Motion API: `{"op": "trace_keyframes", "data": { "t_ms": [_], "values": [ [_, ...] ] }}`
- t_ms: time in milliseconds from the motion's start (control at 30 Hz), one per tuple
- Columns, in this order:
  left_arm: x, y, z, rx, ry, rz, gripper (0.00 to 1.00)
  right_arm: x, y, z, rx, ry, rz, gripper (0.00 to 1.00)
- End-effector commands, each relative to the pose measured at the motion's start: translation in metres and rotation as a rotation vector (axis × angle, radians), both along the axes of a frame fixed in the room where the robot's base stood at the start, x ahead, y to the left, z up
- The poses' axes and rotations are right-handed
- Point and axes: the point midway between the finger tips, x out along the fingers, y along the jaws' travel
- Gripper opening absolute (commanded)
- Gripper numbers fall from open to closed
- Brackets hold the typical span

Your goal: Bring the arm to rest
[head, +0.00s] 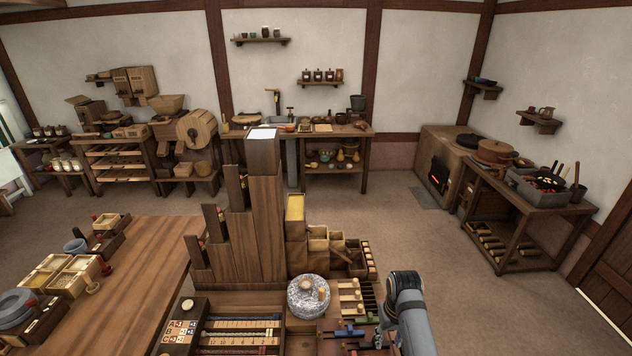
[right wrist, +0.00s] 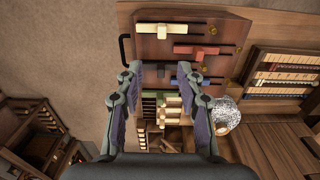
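My right arm (head: 408,312) comes in at the bottom of the head view, at the right edge of the bench. My right gripper (right wrist: 160,72) shows in the right wrist view with its two dark fingers spread apart and nothing between them. It is over the bench by a reddish board with coloured sliders (right wrist: 183,49), which also shows in the head view (head: 335,346). I cannot tell the height of the fingers above it. In the head view the fingers are not clearly seen. My left gripper is in neither view.
A round grey stone quern (head: 308,297) stands left of my right arm. A rack of rods (head: 240,335) lies farther left. Tall stepped wooden bins (head: 262,215) rise behind. A wooden table (head: 145,275) is at left, a stove table (head: 530,207) at right. Open floor (head: 480,305) lies right of my arm.

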Motion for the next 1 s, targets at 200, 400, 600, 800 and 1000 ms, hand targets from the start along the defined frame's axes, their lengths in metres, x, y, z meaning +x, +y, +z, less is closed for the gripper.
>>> {"op": "trace_keyframes", "data": {
  "t_ms": [200, 400, 600, 800, 1000],
  "values": [
    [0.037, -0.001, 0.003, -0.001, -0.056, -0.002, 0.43, -0.028, -0.015, -0.009, -0.016, -0.039, -0.015, 0.38],
    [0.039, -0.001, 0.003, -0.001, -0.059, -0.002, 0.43, -0.060, -0.029, -0.011, -0.034, -0.088, -0.022, 0.38],
    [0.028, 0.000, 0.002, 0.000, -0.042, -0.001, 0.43, -0.098, -0.041, -0.003, -0.057, -0.149, -0.018, 0.38],
    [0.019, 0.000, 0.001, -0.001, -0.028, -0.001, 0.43, -0.136, -0.048, 0.013, -0.073, -0.209, -0.001, 0.38],
    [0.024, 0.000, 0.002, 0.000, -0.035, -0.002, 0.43, -0.170, -0.049, 0.036, -0.083, -0.265, 0.024, 0.38]
  ]
}}
